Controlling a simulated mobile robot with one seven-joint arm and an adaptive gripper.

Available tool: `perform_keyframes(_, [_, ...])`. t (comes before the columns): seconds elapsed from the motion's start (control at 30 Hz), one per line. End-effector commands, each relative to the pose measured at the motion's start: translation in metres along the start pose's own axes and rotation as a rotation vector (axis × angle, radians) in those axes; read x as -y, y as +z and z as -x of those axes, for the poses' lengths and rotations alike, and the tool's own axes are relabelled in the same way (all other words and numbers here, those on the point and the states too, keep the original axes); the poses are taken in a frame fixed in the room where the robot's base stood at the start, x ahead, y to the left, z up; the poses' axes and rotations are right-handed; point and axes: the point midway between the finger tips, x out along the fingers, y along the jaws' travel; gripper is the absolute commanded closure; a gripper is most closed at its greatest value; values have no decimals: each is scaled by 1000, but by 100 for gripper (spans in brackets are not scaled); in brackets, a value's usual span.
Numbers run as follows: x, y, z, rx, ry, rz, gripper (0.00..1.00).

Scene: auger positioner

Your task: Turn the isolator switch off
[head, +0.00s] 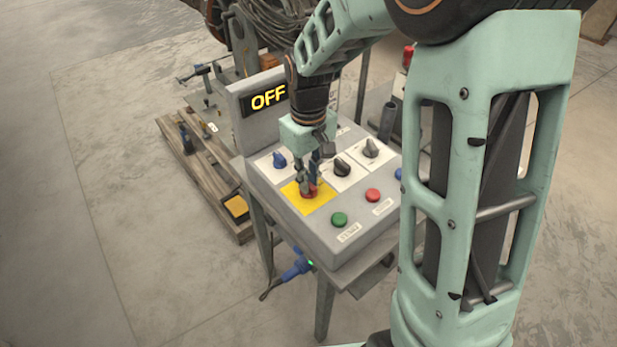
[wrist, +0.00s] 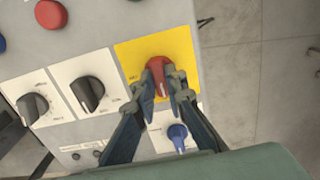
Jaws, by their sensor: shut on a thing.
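The isolator switch is a red rotary knob (wrist: 158,72) on a yellow plate (wrist: 135,54) of the grey control panel. In the head view the red knob (head: 309,190) shows only partly below my fingers, on the yellow plate (head: 322,205). My gripper (wrist: 162,88) is shut on the red knob, one finger on each side of it. In the head view my gripper (head: 309,184) points down at the panel. The panel's display (head: 268,96) reads OFF in yellow letters.
Black knobs (head: 342,168) and a blue knob (head: 279,160) sit close around the yellow plate. A green button (head: 339,219) and a red button (head: 373,195) are near the panel's front edge. A wooden pallet (head: 200,160) lies left of the panel stand. Floor is clear further left.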

Motion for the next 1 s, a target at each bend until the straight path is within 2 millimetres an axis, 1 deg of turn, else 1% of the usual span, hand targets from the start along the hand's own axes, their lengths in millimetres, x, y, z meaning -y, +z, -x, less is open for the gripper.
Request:
perform_keyframes(0.43, [0, -1, 1, -3, 2, 13, 100])
perform_keyframes(0.47, [0, -1, 1, -3, 2, 13, 88])
perform_keyframes(0.6, [0, -1, 1, -2, 1, 12, 72])
perform_keyframes(0.87, [0, 0, 0, -1, 1, 11, 71])
perform_keyframes(1.0, [-1, -1, 9, -4, 2, 11, 71])
